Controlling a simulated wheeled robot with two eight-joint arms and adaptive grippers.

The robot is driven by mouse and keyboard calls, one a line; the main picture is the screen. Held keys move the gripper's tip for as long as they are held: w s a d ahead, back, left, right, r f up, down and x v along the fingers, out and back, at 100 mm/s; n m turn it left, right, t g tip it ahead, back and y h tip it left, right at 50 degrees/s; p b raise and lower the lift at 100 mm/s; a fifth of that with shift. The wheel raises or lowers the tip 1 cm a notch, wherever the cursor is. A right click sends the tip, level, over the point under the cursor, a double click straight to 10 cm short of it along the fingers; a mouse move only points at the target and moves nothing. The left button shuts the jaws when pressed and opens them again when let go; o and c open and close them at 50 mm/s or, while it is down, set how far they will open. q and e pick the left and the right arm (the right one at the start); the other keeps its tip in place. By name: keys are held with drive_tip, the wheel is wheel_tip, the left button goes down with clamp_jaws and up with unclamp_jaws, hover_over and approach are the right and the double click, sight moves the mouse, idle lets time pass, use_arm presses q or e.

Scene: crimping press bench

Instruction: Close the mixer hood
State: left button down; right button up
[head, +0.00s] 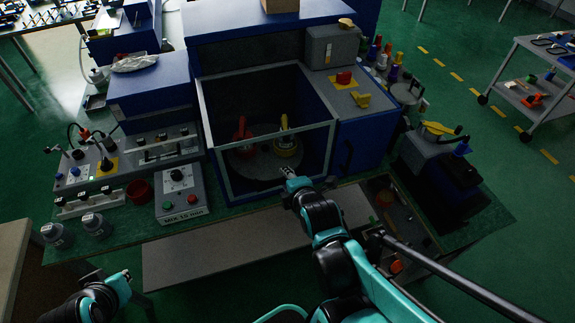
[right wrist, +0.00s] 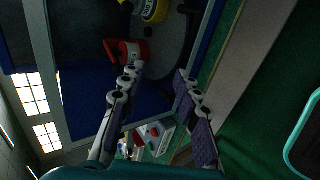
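The mixer (head: 345,150) is a blue cabinet at the centre of the bench. Its hood (head: 275,134) is a grey frame around dark, see-through panels; how far it is lowered I cannot tell. Behind the frame, a red container (head: 242,140) and a yellow container (head: 285,146) stand on a round plate (head: 262,165). Both containers also show in the right wrist view, the red one (right wrist: 132,50) and the yellow one (right wrist: 153,10). My right gripper (head: 288,172) is at the frame's lower front edge, its fingers (right wrist: 158,74) apart and empty. My left gripper (head: 125,276) is low at the left, its fingers unclear.
A control box (head: 181,194) with buttons and a dark red cup (head: 139,191) stand left of the mixer. A red button (head: 344,77) and a yellow part (head: 360,99) are on the mixer's top right. A yellow-topped device (head: 435,140) stands at the right.

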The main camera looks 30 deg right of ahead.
wheel_tip(320, 180, up, 8)
drive_tip(key=shift+r, duration=0.15)
idle(0.4)
drive_tip(key=shift+a, duration=0.1)
idle(0.3)
drive_tip(key=s+a+f+m+g+y, duration=0.2)
drive_tip(key=s+a+f+m, duration=0.3)
drive_tip(key=a+m, duration=0.4)
drive_tip(key=m+g, duration=0.1)
drive_tip(key=m, duration=0.5)
drive_tip(key=shift+f+g, duration=0.2)
drive_tip(key=shift+g, duration=0.2)
drive_tip(key=shift+s, duration=0.15)
